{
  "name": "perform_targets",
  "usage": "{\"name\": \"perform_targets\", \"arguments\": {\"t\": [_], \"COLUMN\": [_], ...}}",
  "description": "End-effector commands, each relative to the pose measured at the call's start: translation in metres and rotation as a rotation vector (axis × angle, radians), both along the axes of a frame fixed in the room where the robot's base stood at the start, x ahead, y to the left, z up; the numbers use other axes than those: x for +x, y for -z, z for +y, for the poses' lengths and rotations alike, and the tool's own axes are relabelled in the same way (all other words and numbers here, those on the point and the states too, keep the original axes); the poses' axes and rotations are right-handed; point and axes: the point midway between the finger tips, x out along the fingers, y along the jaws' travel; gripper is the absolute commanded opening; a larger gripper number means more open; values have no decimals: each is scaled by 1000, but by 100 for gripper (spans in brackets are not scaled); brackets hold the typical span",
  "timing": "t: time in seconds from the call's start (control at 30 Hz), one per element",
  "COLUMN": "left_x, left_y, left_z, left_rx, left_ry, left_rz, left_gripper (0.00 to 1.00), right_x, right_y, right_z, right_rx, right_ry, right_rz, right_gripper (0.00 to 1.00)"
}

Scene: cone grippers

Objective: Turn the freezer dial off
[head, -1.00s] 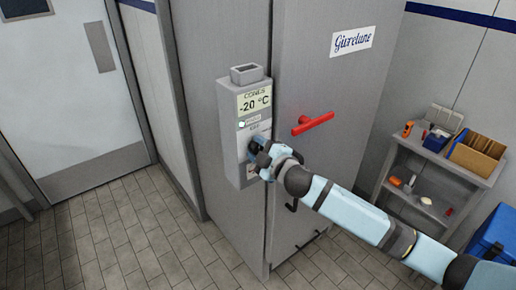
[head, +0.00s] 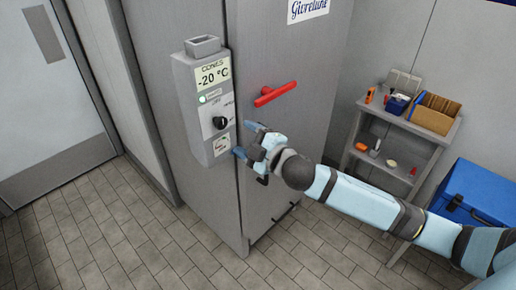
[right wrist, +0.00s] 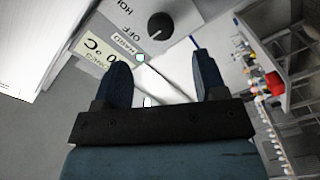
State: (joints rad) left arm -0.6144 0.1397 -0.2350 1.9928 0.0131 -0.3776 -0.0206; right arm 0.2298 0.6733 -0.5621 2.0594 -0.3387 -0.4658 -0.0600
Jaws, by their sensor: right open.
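The freezer dial (head: 219,122) is a round black knob on the white face of the grey control box (head: 184,88). It also shows in the right wrist view (right wrist: 160,26), with the word OFF printed beside it. Its pointer is too small to read for certain. The display (head: 212,76) reads CONES -20 °C, and a green lamp (head: 203,99) is lit below it. My right gripper (head: 245,140) is open and empty, right of the dial and apart from it. In the wrist view the dial lies beyond the gap between its fingers (right wrist: 160,62). My left gripper is out of view.
A red handle (head: 275,93) sticks out from the grey freezer door (head: 290,60) just above my right gripper. A shelf (head: 430,150) with small items and a blue box (head: 475,190) stand at the right. The tiled floor at left is clear.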

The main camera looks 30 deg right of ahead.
Motion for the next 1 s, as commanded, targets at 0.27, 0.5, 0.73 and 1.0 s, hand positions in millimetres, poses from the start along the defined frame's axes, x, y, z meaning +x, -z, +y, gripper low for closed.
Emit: {"name": "perform_targets", "arguments": {"t": [0.27, 0.5, 0.73, 1.0], "left_x": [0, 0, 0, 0], "left_y": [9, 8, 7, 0], "left_z": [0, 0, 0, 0], "left_rx": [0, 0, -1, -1], "left_ry": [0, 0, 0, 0], "left_rz": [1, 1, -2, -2], "left_gripper": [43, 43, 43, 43], "right_x": [-35, -39, -39, -49], "right_y": [1, 0, 0, 25], "right_z": [-13, -14, -14, -8], "right_rx": [-1, -1, 0, 73], "right_ry": [1, 0, 0, 8], "right_rz": [0, 0, 0, 79], "right_gripper": [65, 65, 65, 65]}}
